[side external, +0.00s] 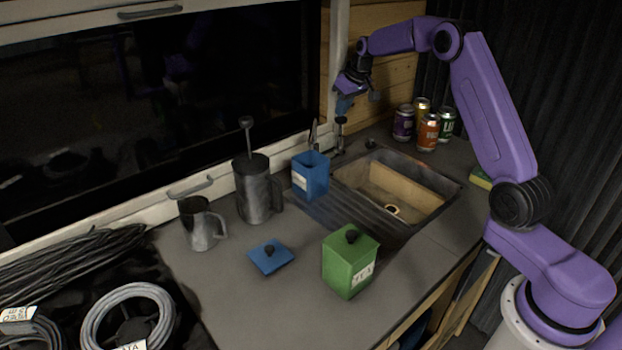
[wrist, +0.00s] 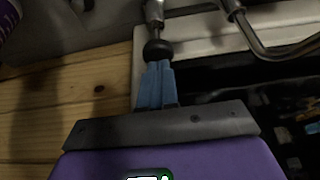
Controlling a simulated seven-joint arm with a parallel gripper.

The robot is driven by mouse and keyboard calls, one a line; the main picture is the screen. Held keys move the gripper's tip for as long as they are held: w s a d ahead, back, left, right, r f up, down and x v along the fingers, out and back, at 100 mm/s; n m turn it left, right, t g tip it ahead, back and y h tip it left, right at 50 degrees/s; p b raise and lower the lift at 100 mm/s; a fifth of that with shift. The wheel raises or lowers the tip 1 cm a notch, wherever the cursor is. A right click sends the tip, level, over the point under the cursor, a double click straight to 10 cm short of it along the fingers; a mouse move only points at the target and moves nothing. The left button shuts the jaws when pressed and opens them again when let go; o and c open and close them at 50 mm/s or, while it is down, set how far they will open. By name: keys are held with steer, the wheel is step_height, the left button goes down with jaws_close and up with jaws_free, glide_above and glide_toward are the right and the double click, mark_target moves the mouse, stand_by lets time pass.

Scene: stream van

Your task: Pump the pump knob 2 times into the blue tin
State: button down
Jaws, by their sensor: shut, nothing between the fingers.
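My gripper (side external: 343,105) is shut and empty, with its blue fingertips pointing down at the back of the sink. The pump knob (wrist: 157,50), a black ball on a metal stem, is right at the fingertips in the wrist view; it also shows just below them in the side view (side external: 341,120). I cannot tell whether they touch. The blue tin (side external: 310,177) stands upright and open, with a white label, at the sink's left back corner beside the metal spout (side external: 314,135). Its inside is mostly hidden.
A blue lid (side external: 270,257), green tea tin (side external: 350,265), metal jug (side external: 201,225) and plunger pot (side external: 257,188) stand on the counter. Several cans (side external: 428,132) stand behind the sink (side external: 413,172). The window wall (side external: 200,90) is close behind the pump.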

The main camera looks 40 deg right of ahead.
mark_target(342, 119)
steer(key=shift+f, duration=1.95)
steer(key=shift+r, duration=2.4)
step_height(342, 119, up, 6)
